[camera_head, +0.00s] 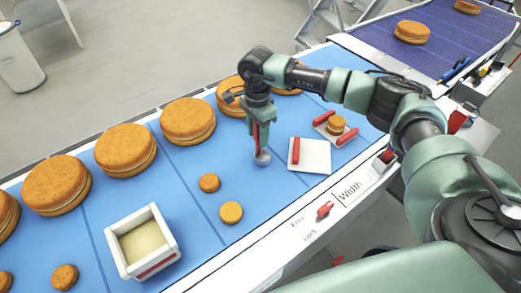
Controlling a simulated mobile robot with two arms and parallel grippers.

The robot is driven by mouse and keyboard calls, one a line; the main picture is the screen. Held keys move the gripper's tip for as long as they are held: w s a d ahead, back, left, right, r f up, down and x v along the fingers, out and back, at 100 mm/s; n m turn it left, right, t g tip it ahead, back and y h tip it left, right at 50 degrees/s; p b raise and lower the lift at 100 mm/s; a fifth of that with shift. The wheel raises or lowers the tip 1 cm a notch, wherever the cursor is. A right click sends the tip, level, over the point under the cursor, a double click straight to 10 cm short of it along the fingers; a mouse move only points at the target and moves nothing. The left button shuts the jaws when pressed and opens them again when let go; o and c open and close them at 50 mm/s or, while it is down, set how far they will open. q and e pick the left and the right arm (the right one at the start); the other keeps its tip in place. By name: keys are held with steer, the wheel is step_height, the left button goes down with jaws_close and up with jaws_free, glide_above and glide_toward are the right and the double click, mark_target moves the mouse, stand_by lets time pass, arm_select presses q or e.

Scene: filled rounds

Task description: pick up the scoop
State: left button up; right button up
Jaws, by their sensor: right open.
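The scoop (262,158) has a round grey metal bowl that rests on or just above the blue belt. A narrow red part above it (256,136) looks like its upright handle. My right gripper (258,120) is open and points down right at this red part, partly hiding it. I cannot tell whether the fingers touch it. My left gripper is not in view.
A white square box (116,247) of pale filling stands at the front left. Large filled rounds (125,149) line the belt's far side; small ones (231,212) lie nearer. A white plate with a red handle (314,158) lies right of the scoop, near another red-handled piece (347,138).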

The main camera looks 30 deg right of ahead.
steer(key=shift+r, duration=0.1)
jaws_close()
stand_by(1.2)
